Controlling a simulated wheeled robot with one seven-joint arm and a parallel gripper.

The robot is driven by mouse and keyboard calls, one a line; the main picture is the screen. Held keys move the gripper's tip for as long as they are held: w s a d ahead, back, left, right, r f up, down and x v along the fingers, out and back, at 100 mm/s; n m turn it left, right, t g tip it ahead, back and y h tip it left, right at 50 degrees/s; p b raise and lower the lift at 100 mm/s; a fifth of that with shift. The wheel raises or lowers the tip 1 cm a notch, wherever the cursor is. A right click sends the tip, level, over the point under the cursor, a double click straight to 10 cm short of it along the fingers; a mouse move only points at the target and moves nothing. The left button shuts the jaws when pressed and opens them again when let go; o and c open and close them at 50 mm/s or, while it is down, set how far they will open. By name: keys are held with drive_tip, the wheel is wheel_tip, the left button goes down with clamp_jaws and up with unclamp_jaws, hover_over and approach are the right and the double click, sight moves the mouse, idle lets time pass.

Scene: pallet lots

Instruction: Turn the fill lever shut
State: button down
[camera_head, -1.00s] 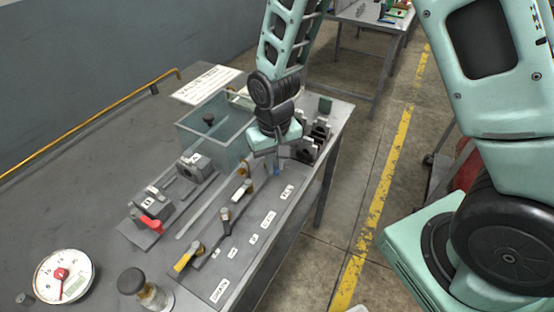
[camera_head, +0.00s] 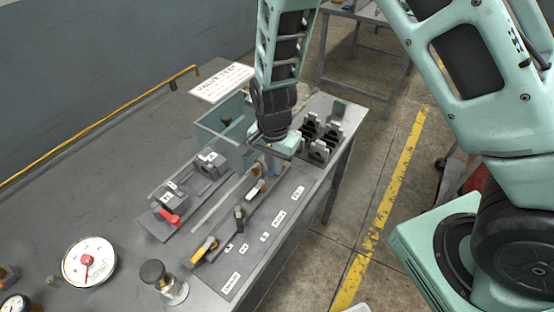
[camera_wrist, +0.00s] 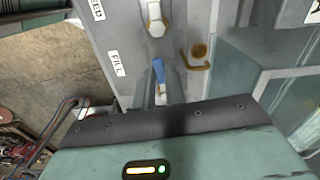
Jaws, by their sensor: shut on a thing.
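The fill lever (camera_wrist: 159,72) has a blue handle and stands beside the FILL label (camera_wrist: 117,63) in the wrist view. In the head view only a bit of its blue shows below my gripper (camera_head: 274,158). My gripper is over the far end of the valve panel (camera_head: 222,262), shut on the fill lever. The fingertips and their contact with the handle are mostly hidden, so the lever's exact angle is hard to tell.
Other levers stand along the panel: a pale one (camera_head: 257,190), a black one (camera_head: 239,215) and a yellow one (camera_head: 207,248). A clear tank (camera_head: 215,122) is left of my gripper. Black holders (camera_head: 318,150) stand to its right.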

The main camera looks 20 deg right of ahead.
drive_tip(key=shift+w+a+m, duration=0.1)
drive_tip(key=shift+w+m, duration=0.1)
drive_tip(key=shift+m, duration=0.4)
drive_tip(key=c, duration=1.5)
unclamp_jaws()
drive_tip(key=shift+o, duration=0.2)
